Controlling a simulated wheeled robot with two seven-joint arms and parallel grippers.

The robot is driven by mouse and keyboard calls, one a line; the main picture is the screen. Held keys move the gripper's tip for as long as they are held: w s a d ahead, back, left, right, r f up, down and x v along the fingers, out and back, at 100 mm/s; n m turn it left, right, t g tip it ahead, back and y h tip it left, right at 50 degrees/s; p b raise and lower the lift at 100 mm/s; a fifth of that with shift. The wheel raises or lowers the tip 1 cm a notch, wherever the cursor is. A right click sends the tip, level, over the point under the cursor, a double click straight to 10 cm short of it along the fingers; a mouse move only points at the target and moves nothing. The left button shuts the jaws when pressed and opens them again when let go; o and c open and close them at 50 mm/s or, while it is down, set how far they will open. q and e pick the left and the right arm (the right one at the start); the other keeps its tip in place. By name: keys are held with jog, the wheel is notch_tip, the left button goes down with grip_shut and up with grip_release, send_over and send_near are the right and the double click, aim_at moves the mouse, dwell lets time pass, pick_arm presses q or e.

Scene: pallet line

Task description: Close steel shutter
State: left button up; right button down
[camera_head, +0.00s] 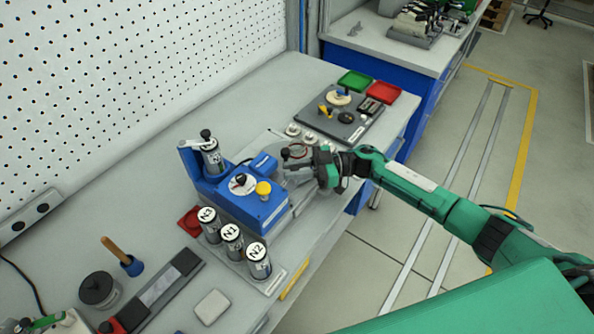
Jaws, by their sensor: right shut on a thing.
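A blue machine (262,207) stands on the bench, with a white dial and a yellow knob on top. My right gripper (297,168) is at its right-hand side, shut on a small part there. That part looks like the steel shutter or its handle, but the jaws hide most of it. I cannot tell how far the shutter stands open. My left gripper is not in view.
Several labelled cylinders, such as N1 (232,240), stand in front of the machine. A dark tool board (318,106) and red (384,92) and green (355,81) trays lie behind the gripper. A white pegboard (130,80) backs the bench.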

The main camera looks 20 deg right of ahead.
jog(key=c, duration=1.3)
grip_release()
jog(key=shift+c, duration=0.2)
jog(key=shift+d, duration=0.1)
jog(key=shift+d, duration=0.3)
jog(key=s+d+b, duration=0.1)
jog(key=d+b, duration=0.4)
jog(key=d, duration=0.8)
jog(key=shift+s, duration=0.35)
